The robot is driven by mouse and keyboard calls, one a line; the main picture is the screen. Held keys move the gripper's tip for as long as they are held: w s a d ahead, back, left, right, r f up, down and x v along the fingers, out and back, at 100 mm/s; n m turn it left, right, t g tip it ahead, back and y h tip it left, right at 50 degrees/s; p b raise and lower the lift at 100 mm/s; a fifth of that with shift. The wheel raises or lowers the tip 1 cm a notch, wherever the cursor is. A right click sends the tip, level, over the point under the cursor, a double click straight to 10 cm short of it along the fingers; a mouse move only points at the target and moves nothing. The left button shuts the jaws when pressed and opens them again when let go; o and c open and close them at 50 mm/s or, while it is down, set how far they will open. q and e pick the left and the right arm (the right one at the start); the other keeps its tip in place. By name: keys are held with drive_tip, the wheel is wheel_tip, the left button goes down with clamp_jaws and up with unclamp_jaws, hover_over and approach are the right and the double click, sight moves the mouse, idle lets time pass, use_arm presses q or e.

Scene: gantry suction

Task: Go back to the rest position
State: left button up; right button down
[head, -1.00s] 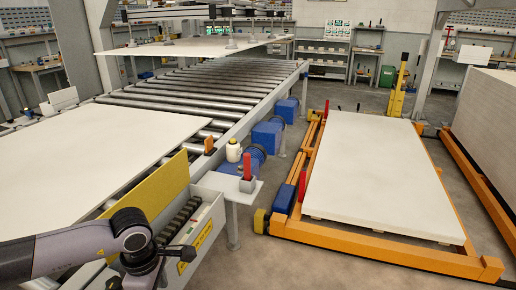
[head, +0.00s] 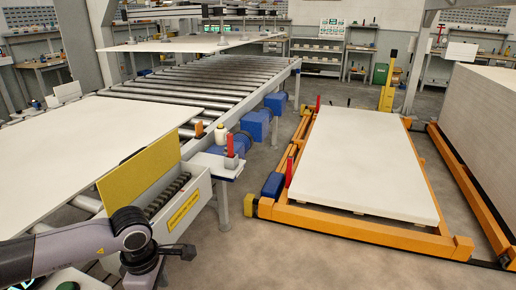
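My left arm comes in from the lower left in the head view, and its dark gripper (head: 168,254) hangs at the bottom, in front of the grey box with the yellow label. The gripper's fingers are small and dark, and I cannot tell whether they are open or shut. No object shows clearly in it. My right gripper is not in view.
A white panel (head: 85,150) lies on the roller conveyor (head: 190,83). A yellow plate (head: 140,178) stands at the box (head: 185,208). A white bottle (head: 220,134) stands near a red lever (head: 230,145). An orange frame (head: 370,232) carries a white panel (head: 365,160). Grey floor lies between.

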use_arm(q)
drive_tip(key=s+d+r+n+g+h, duration=0.1)
drive_tip(key=s+d+n+g+h, duration=0.1)
drive_tip(key=s+d+h, duration=0.6)
drive_tip(key=s+d+r+n+g+h, duration=0.1)
drive_tip(key=s+d+n+h, duration=0.15)
drive_tip(key=d, duration=0.95)
drive_tip(key=w+d+r+n+t+h, duration=0.2)
drive_tip(key=d+r+n+t+h, duration=0.3)
drive_tip(key=r+n+h, duration=0.55)
drive_tip(key=w+a+f+n+t+y, duration=0.3)
drive_tip(key=a+f+n+t+y, duration=0.3)
drive_tip(key=n, duration=0.6)
drive_tip(key=w+a+f+n+t+y, duration=0.2)
drive_tip(key=a+f+n+t+y, duration=0.3)
drive_tip(key=n+t, duration=0.5)
drive_tip(key=s+a+f+n+g+y, duration=0.7)
drive_tip(key=s+a+f+n, duration=0.4)
drive_tip(key=a+f+n, duration=0.2)
drive_tip(key=shift+f+n+g+y, duration=0.3)
drive_tip(key=shift+f+n+y, duration=0.1)
drive_tip(key=shift+f+n, duration=0.25)
